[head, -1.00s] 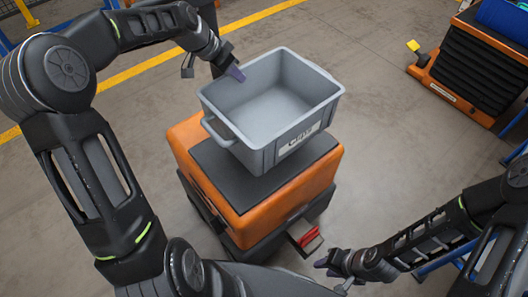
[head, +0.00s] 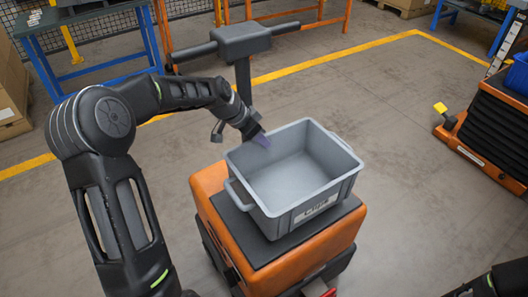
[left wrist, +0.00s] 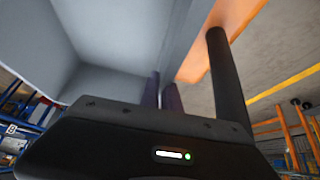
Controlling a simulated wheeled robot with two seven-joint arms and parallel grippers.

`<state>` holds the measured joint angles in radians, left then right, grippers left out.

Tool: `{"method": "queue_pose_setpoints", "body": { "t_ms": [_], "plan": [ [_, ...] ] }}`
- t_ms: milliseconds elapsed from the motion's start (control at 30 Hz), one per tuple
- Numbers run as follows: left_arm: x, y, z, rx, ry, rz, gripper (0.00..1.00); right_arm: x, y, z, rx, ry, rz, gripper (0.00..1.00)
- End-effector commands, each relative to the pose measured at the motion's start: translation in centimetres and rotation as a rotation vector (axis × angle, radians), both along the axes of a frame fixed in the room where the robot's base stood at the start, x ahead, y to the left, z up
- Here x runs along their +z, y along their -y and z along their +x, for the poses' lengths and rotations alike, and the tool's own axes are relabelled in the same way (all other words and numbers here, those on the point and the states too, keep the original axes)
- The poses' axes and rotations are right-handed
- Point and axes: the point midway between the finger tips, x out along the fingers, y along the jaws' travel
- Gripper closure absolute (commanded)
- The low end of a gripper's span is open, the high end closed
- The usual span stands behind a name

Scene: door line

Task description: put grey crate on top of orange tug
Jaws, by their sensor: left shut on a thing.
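The grey crate (head: 292,175) is empty and sits upright over the black top pad of the orange tug (head: 262,250). From this angle it looks to rest on the pad; a small gap under it cannot be ruled out. My left gripper (head: 260,138) is shut on the crate's far left rim. In the left wrist view the two purple fingertips (left wrist: 162,95) lie at the grey wall of the crate (left wrist: 110,40), with orange bodywork beside it. The tug's dark handlebar post (head: 243,80) stands just behind the gripper. My right gripper is out of the head view.
Another orange and black machine (head: 490,135) stands at the right. A blue-legged table (head: 85,50) and orange rails (head: 250,20) are at the back, beyond a yellow floor line (head: 320,55). Cardboard boxes (head: 10,95) are at the far left. The floor between is clear.

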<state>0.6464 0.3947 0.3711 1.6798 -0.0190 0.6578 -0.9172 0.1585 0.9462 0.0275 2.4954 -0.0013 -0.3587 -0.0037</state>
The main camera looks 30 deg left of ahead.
Motion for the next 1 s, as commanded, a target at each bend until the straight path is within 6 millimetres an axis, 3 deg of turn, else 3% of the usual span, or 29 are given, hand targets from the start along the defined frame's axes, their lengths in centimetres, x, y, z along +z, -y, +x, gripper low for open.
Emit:
{"method": "queue_pose_setpoints", "body": {
  "t_ms": [267,600,867,1000],
  "plan": [
    [0.1,0.1,0.1,0.002,0.003,-0.002,1.0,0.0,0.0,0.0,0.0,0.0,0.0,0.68],
    [-3.3,0.1,0.1,0.003,0.0,-0.003,1.0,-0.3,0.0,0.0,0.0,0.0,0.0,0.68],
    [-3.6,0.1,0.1,0.002,0.002,-0.002,1.0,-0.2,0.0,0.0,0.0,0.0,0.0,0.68],
    [-3.8,0.0,0.0,0.001,0.0,0.0,0.85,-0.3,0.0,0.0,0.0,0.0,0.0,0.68]
  ]
}}
